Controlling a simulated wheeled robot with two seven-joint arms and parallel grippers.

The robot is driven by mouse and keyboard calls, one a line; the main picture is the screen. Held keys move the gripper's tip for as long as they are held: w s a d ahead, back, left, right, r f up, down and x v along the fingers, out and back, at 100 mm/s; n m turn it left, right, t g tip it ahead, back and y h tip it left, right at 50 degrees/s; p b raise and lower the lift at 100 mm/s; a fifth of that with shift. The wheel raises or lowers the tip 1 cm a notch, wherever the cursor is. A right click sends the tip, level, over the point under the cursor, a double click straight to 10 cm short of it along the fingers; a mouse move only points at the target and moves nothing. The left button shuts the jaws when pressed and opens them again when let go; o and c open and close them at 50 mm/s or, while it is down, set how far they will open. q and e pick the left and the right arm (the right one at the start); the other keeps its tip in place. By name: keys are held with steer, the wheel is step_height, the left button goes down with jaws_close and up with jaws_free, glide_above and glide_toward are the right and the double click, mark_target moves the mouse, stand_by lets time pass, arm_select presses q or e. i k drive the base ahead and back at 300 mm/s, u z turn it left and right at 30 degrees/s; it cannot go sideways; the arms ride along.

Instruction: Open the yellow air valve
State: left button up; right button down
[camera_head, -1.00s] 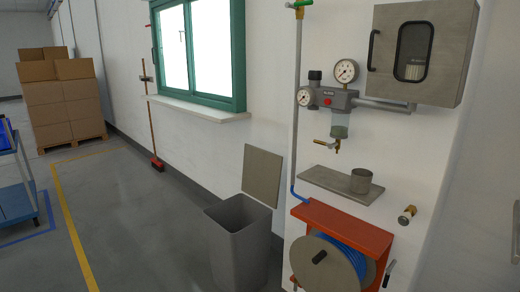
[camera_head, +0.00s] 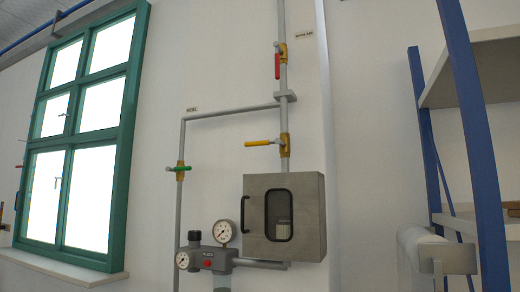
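The yellow air valve (camera_head: 262,143) is on the vertical grey pipe at the middle of the wall, just above the grey cabinet. Its yellow handle lies level, pointing left, across the upright pipe. A red-handled valve (camera_head: 278,64) sits higher on the same pipe, with its handle hanging down along the pipe. A green-handled valve (camera_head: 178,169) is on the left branch pipe, its handle level and across that pipe. Neither of my grippers is in view.
The grey cabinet (camera_head: 312,240) with a dark window projects below the yellow valve. Gauges and a regulator (camera_head: 215,260) are at lower left. A green-framed window (camera_head: 75,130) is at left. A blue-posted shelf (camera_head: 478,150) stands at right.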

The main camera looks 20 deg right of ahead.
mark_target(277, 141)
steer(key=k, duration=0.5)
steer(key=z, duration=1.15)
steer(key=i, duration=1.05)
steer(key=u, duration=1.85)
